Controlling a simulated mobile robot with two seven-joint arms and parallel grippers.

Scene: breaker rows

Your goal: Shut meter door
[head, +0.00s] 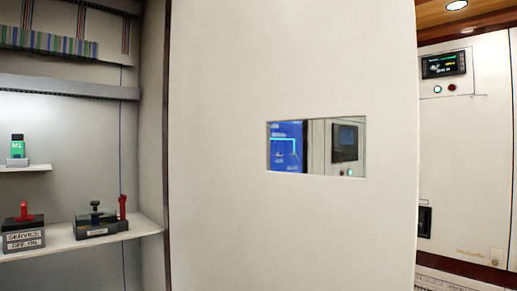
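A large pale door panel (285,230) fills the middle of the head view, close to me. It has a small rectangular window (316,146), through which a blue screen and part of a white cabinet front show. The door stands open beside an open cabinet (80,190) on the left, whose inside is exposed. I see no label that names it the meter door. Its handle and hinges cannot be made out. Neither of my grippers is in view.
In the open cabinet, a lower shelf (80,239) bears a red-handled SERVICE switch (24,237) and a dark device (99,222). A green M1 unit (17,148) stands on a smaller shelf. A white cabinet (465,160) with a display (444,64) stands at right.

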